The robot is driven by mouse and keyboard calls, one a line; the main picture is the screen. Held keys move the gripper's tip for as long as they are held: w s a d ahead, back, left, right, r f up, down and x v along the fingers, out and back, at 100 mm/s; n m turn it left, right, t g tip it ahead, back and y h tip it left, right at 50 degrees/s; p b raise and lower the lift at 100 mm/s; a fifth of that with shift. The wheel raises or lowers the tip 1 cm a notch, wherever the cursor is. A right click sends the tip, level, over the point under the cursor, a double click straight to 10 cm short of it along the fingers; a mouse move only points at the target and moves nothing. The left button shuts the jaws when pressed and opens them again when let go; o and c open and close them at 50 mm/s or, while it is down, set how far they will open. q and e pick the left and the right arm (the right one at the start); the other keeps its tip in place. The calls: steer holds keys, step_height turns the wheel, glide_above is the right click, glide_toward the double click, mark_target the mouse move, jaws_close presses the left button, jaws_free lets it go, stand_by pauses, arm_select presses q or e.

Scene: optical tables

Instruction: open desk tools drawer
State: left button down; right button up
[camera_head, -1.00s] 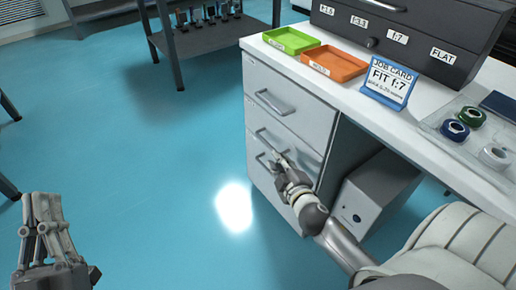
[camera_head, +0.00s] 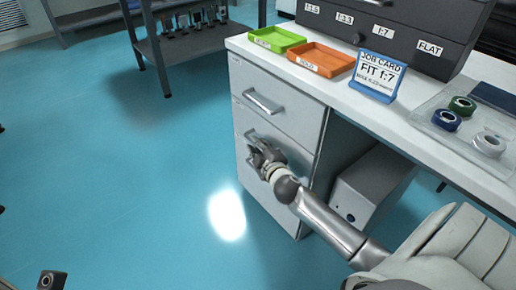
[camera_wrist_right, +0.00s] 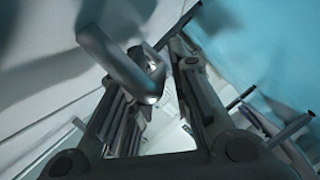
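A grey-white drawer unit (camera_head: 280,122) stands under the left end of the white desk. Its drawers look shut, and I see no readable name on them. The top drawer's metal handle (camera_head: 263,101) is clear. My right gripper (camera_head: 264,157) is at the front of the unit below that handle, covering part of the lower drawer fronts. In the right wrist view, a metal handle (camera_wrist_right: 112,58) crosses beside the left finger; the fingers are apart, and I cannot tell whether they touch it. Only a small piece of my left gripper (camera_head: 50,280) shows at the bottom left.
On the desk (camera_head: 405,132) are a green tray (camera_head: 277,40), an orange tray (camera_head: 320,60), a job card stand (camera_head: 377,76) and tape rolls. A grey box (camera_head: 372,188) stands under the desk. The blue floor left of the drawers is clear.

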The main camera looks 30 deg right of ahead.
steer(key=shift+c, duration=0.2)
jaws_close()
